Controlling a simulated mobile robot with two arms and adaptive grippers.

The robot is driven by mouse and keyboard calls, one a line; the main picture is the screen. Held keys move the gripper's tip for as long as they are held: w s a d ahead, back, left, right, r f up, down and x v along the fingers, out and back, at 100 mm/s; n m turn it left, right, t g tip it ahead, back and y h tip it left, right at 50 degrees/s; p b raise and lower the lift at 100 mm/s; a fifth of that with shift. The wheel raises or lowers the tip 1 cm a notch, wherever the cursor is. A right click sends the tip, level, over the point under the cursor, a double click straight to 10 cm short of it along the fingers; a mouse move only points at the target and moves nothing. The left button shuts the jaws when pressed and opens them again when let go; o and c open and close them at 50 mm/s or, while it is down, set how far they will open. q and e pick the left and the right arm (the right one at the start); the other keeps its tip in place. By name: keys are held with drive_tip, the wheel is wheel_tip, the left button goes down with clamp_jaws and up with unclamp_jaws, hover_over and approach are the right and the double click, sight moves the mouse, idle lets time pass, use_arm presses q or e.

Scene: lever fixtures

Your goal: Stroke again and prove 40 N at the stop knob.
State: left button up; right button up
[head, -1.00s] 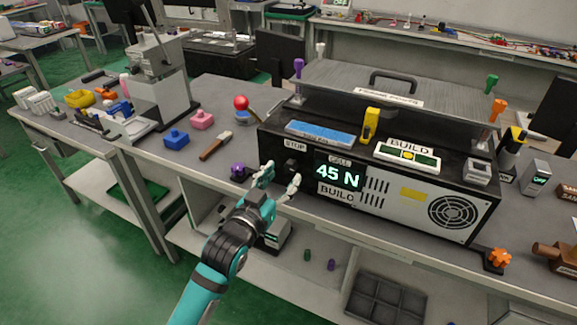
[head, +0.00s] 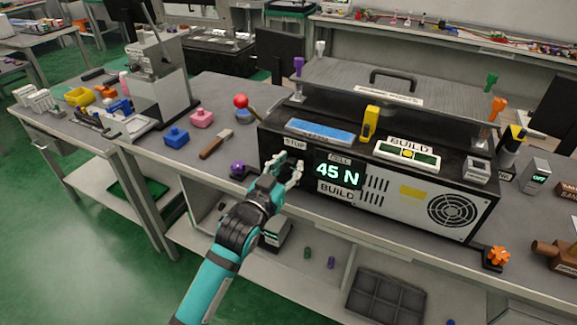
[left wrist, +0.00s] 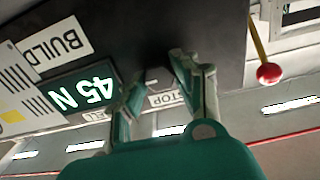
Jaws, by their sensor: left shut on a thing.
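The dark stop knob (left wrist: 156,77) sits on the black front panel beside the STOP label (head: 295,143), which also shows in the left wrist view (left wrist: 166,98). My left gripper (head: 289,170) is at the panel, its fingers on either side of the knob and shut on it; the fingers largely hide the knob in the head view. In the left wrist view the gripper (left wrist: 158,82) has the knob between its fingertips. The CELL display (head: 338,174) reads 45 N, above a BUILD label (head: 340,192). My right gripper is not in view.
A red ball-ended lever (head: 241,101) stands left of the black machine (head: 425,205). A purple knob (head: 238,167) is at the bench edge, left of my gripper. A hammer (head: 215,145) and blue (head: 176,138) and pink (head: 201,119) blocks lie on the bench.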

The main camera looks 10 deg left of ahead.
use_arm(q)
clamp_jaws()
drive_tip(key=shift+r+n+p, duration=0.15)
drive_tip(key=shift+n+p, duration=0.9)
drive_tip(key=shift+n, duration=0.05)
drive_tip(key=shift+a+n+p, duration=0.1)
drive_tip(key=shift+n+p, duration=1.05)
drive_tip(key=shift+n, duration=0.65)
drive_tip(key=o, duration=1)
unclamp_jaws()
drive_tip(key=shift+s+f, duration=0.1)
drive_tip(key=shift+f, duration=0.1)
drive_tip(key=v, duration=1.1)
drive_tip(key=shift+s+a, duration=0.15)
drive_tip(key=shift+s, duration=0.25)
